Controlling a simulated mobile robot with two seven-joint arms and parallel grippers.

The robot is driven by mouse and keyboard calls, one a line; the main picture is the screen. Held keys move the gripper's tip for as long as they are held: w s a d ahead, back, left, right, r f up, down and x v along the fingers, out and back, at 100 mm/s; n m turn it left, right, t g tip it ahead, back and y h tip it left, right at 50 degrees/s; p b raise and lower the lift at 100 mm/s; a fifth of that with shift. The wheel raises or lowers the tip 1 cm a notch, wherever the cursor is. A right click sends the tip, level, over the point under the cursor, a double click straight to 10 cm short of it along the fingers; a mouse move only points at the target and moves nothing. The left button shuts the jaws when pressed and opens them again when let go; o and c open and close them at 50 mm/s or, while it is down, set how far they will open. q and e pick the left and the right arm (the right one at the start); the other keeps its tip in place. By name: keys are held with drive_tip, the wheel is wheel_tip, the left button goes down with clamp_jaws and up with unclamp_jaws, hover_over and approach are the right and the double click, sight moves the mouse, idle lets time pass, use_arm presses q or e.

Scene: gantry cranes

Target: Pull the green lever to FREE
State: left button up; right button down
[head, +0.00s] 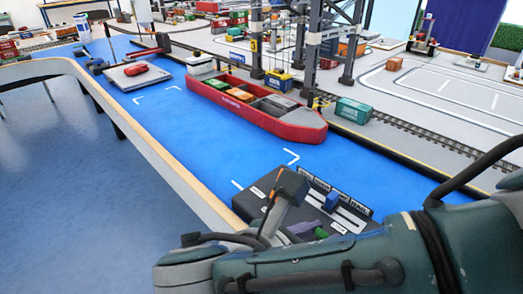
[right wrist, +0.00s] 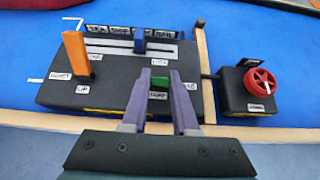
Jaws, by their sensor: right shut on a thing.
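A black control box (head: 345,213) stands at the near edge of the blue surface and also shows in the right wrist view (right wrist: 110,98). The green lever (right wrist: 160,84) shows in the right wrist view, between the two purple-grey fingertips of my right gripper (right wrist: 160,78). That gripper is shut on the lever. A small white label lies just below the lever; its word is too small to read surely. In the head view my right gripper (head: 306,229) is low over the box, and my arm hides the near part of it. My left gripper is in no view.
An orange lever (right wrist: 76,56) stands left of the green one, and a blue slider lever (right wrist: 139,41) behind it. A red handwheel (right wrist: 262,82) is on a small box at right. A red ship (head: 262,113) and crane legs (head: 310,50) are farther back.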

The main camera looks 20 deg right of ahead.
drive_tip(key=c, duration=0.7)
unclamp_jaws()
drive_tip(key=shift+p+v, duration=1.25)
drive_tip(key=shift+v, duration=3.7)
